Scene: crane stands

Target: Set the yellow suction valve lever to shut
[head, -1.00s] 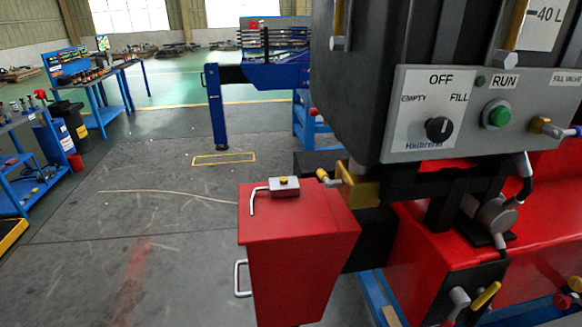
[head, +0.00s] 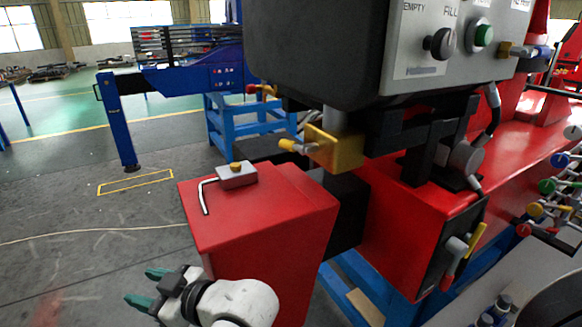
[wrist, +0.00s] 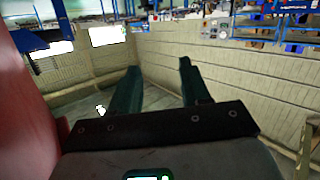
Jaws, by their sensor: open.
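A brass-yellow valve block (head: 338,150) sits under the dark tank, with a short yellow-tipped lever (head: 292,146) pointing left from it. Another yellow lever (head: 477,238) stands slanted beside a red-ended one on the black panel lower right. No readable label shows which is the suction valve. My gripper (head: 147,287) is at the lower left of the head view, in front of the red box, apart from both levers. Its green fingers are open and empty. In the wrist view my gripper (wrist: 158,82) points toward the hall wall, and neither lever shows.
The red box (head: 250,245), with a grey block and bent rod on top, stands between my gripper and the brass valve. The control panel (head: 455,40) is above right. Hoses and coloured knobs crowd the far right.

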